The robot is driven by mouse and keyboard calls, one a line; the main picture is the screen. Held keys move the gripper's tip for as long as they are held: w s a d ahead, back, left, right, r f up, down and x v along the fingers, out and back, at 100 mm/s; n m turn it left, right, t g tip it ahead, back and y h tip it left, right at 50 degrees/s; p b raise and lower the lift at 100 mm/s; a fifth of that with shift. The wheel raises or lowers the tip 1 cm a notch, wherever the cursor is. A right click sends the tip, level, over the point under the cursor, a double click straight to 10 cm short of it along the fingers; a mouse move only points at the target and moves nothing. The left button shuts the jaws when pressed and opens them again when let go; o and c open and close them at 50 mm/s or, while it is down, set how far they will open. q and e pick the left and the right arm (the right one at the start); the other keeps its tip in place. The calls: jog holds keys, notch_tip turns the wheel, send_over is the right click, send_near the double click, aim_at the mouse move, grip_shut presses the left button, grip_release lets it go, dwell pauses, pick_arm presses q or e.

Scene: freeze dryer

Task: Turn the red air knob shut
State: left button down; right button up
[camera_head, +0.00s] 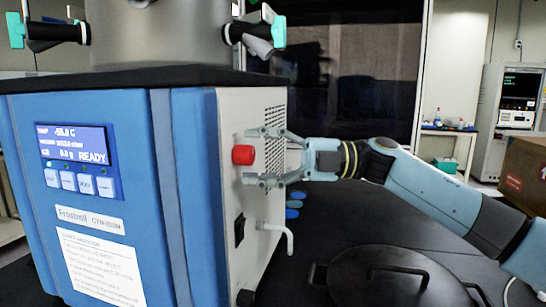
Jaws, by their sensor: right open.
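The red air knob (243,155) sticks out from the pale side panel of the blue freeze dryer (190,180). My right gripper (252,156) comes in from the right with its fingers spread. One finger is above the knob's level and one below it, near the panel. The gripper holds nothing that I can see. My left gripper is not in view.
Below the knob are a black switch (240,230) and a white bent spout (277,232). A round black lid (398,279) with a handle lies on the dark table in front. Blue round items (293,204) lie behind the spout. A cardboard box (525,173) stands at right.

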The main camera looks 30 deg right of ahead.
jog(key=v, duration=1.1)
jog(key=shift+s+d, duration=0.2)
jog(key=shift+d, duration=0.15)
jog(key=shift+a+f, duration=0.1)
jog(key=shift+f, duration=0.05)
